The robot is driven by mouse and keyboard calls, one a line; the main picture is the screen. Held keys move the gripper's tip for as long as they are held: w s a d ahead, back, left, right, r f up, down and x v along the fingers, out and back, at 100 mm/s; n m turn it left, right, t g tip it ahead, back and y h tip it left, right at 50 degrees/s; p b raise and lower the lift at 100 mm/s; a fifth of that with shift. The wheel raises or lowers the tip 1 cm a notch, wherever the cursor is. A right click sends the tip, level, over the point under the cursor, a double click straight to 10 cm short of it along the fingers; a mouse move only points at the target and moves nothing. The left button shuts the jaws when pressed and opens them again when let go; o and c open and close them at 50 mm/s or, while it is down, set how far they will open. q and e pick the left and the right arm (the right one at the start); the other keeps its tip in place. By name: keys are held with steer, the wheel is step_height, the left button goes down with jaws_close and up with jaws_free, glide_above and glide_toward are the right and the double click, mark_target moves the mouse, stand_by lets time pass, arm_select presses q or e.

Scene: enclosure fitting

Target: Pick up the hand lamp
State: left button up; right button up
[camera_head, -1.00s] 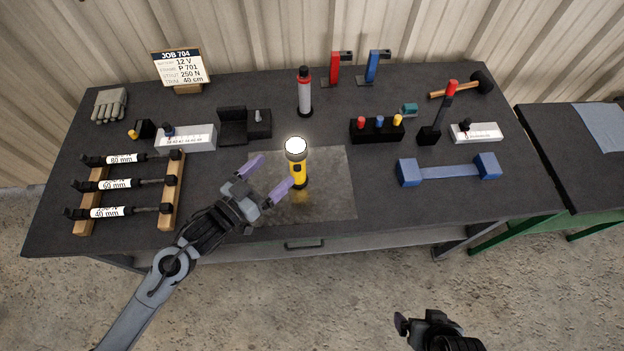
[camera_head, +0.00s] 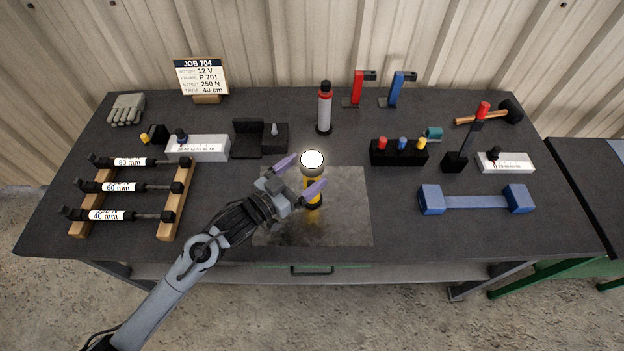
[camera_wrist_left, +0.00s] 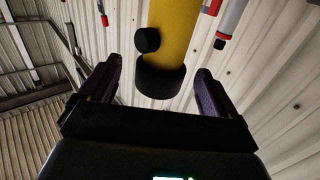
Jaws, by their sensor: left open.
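The hand lamp (camera_head: 313,190) is yellow and black with a lit round head, and stands upright on the grey mat (camera_head: 345,225) at the front middle of the table. My left gripper (camera_head: 302,176) is open at the lamp, its purple fingers near the upper body and partly covering it. In the left wrist view the yellow and black lamp (camera_wrist_left: 173,40) shows ahead between the two open fingers (camera_wrist_left: 160,88). I cannot tell whether either finger touches it. My right gripper is not in view.
Behind the lamp stand a grey and red bottle (camera_head: 324,110) and a black bracket block (camera_head: 260,138). A rack of struts (camera_head: 172,205) lies left. A black holder with coloured knobs (camera_head: 398,152) and a blue bar (camera_head: 475,201) are right. The mat around the lamp is clear.

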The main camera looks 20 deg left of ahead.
mark_target(317, 160)
arm_select(q)
steer(key=shift+r+x, duration=0.15)
steer(key=shift+x, duration=1.15)
steer(key=shift+r+x, duration=0.15)
steer(key=shift+x, duration=1.1)
steer(key=shift+a, duration=0.1)
steer(key=c, duration=1.6)
steer(key=shift+r, duration=0.1)
